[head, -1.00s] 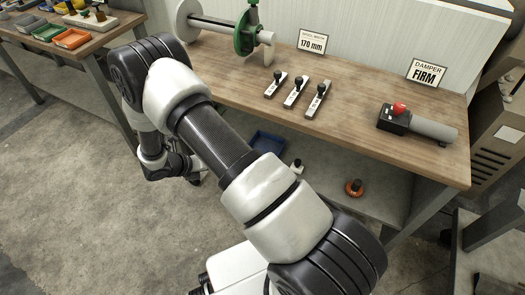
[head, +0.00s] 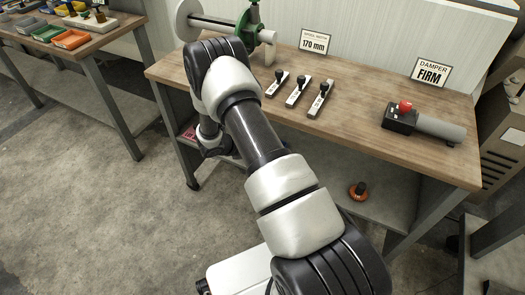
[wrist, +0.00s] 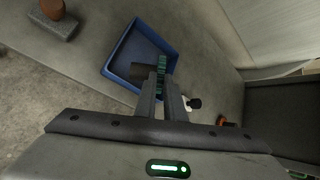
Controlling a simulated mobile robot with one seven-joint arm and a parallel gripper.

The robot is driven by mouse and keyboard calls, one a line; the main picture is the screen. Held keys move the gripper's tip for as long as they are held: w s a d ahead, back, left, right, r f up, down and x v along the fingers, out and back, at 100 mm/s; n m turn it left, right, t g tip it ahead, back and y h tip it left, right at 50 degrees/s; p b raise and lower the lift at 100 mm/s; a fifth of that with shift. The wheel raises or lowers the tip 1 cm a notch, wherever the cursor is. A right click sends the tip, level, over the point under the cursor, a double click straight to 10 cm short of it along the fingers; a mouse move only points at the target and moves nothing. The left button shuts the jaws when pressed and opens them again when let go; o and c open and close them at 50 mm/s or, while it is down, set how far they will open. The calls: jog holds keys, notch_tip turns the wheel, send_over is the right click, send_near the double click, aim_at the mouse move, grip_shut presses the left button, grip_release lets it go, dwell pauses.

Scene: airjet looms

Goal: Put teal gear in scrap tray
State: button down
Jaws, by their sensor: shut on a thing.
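A teal gear (wrist: 161,65) shows edge-on between the fingertips of my gripper (wrist: 162,84) in the wrist view. My gripper is shut on it. A dark brown cylinder (wrist: 141,73) sticks out to the left of the gear. Behind the gear is a shallow blue tray (wrist: 116,50) on a grey surface. The gear overlaps the tray's right side in this view; I cannot tell its height above it. In the head view my arm hides the gripper, the gear and most of the tray area.
A white piece with a black knob (wrist: 194,103) lies right of the tray. An orange disc (head: 358,191) with a dark knob sits on the bench's lower shelf (head: 385,205). The wooden bench top (head: 350,120) overhangs this shelf. A brown-topped grey block (wrist: 60,22) stands left of the tray.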

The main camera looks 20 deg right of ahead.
jog(key=shift+d+f+b, duration=0.25)
jog(key=shift+f+b, duration=0.1)
jog(key=shift+f, duration=0.65)
jog(key=shift+w+d+r+y, duration=0.3)
jog(key=shift+d+y, duration=0.1)
jog(key=shift+d, duration=0.1)
jog(key=shift+w+d+r+g+y, duration=0.1)
jog(key=shift+w+d+g+y, duration=0.1)
jog(key=shift+d+g+y, duration=0.75)
jog(key=shift+a+f+t+y, duration=0.25)
jog(key=shift+a+f+t, duration=0.1)
jog(key=shift+f, duration=0.45)
jog(key=shift+b, duration=0.3)
jog(key=c, duration=1.8)
grip_release()
jog(key=shift+f, duration=0.1)
jog(key=shift+c, duration=0.2)
